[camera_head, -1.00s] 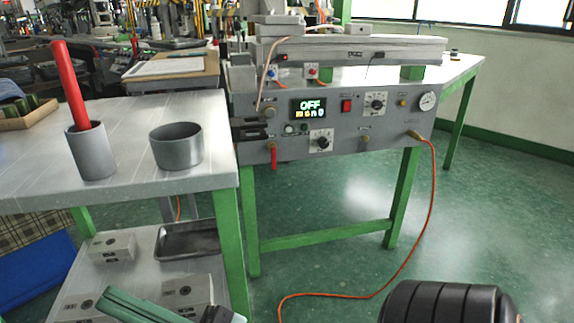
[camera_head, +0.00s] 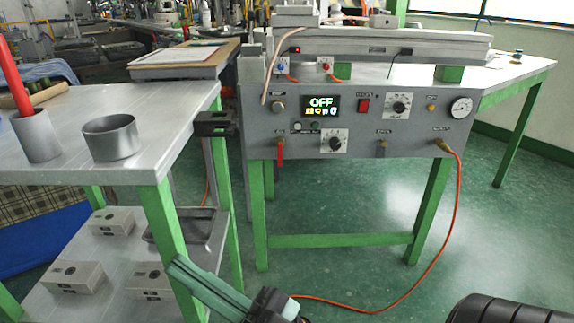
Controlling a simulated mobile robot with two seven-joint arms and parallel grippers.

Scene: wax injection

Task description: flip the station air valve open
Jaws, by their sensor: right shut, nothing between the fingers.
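The wax injection station (camera_head: 360,125) is a grey box on green legs. A small red lever (camera_head: 281,151) hangs straight down at the lower left of its front panel; I take it for the air valve. The panel display (camera_head: 321,105) reads OFF. A round gauge (camera_head: 461,107) sits at the panel's right end. My right gripper (camera_head: 180,266) is at the bottom, its teal fingers shut and pointing up and left. It is empty, below and left of the red lever and well apart from it. My left gripper is not in view.
The grey table (camera_head: 110,170) at left holds a grey cup (camera_head: 38,140) with a red rod and a grey bowl (camera_head: 110,140). Its lower shelf carries several pale blocks. An orange hose (camera_head: 458,200) hangs from the station to the floor.

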